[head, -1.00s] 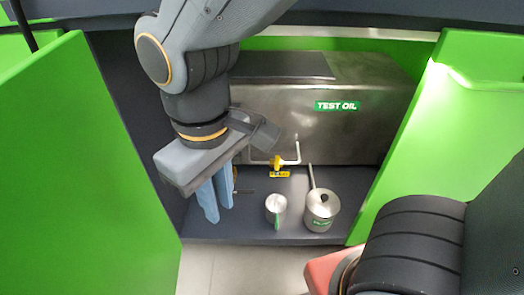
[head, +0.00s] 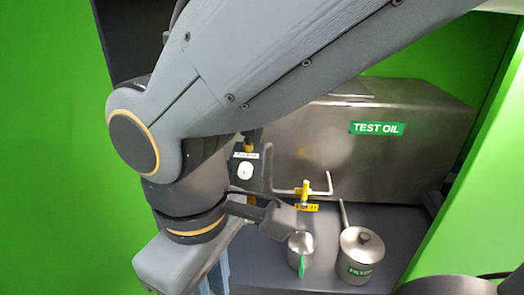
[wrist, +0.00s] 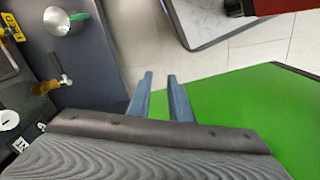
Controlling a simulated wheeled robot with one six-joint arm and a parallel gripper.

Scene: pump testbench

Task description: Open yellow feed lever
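The yellow feed lever (head: 304,190) sits on a bent pale pipe in front of the steel tank, above a yellow label (head: 305,207). In the wrist view a yellow label (wrist: 12,27) shows at the top left edge; the lever itself is not clear there. My gripper (wrist: 160,77) has its two blue fingers apart with nothing between them. In the head view the gripper is at the lower left of the lever, well apart from it, and its fingertips are cut off by the lower edge.
The steel tank (head: 375,150) marked TEST OIL stands behind. A small metal cup (head: 300,250) and a lidded filter pot (head: 361,254) stand near the lever. A brass valve with a dark handle (wrist: 48,87) and a white knob (head: 245,172) are left of it. Green panels flank the bay.

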